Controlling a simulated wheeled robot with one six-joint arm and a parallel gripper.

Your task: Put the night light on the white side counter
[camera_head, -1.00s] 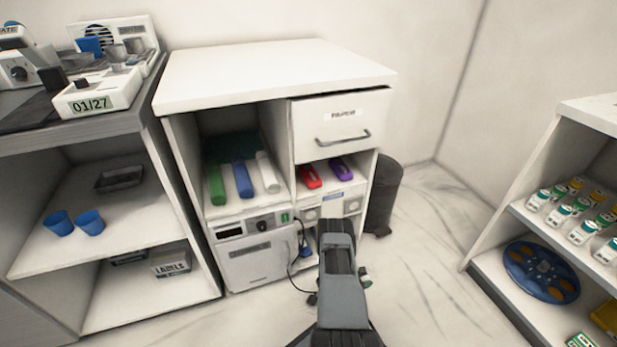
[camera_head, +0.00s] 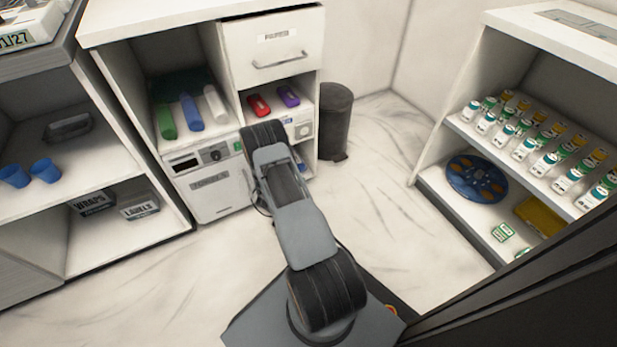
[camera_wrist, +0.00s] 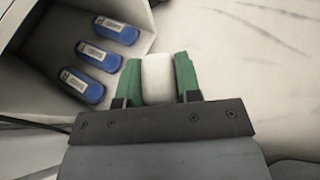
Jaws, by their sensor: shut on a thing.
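My gripper (camera_wrist: 158,78) is shut on a white, rounded block, likely the night light (camera_wrist: 158,86), between its green fingers in the wrist view. In the head view my arm hides the gripper and the held thing. The white counter (camera_head: 150,12), likely the white side counter, stands at the upper left of the head view. Its top is partly cut off by the picture's edge, and the part that shows is bare.
Below the counter top are a drawer (camera_head: 275,50) and open compartments with coloured items. Blue labelled items (camera_wrist: 100,55) lie in a compartment beside my gripper. A dark bin (camera_head: 335,122) stands right of the counter. A bottle shelf (camera_head: 425,150) is at right, with clear floor between.

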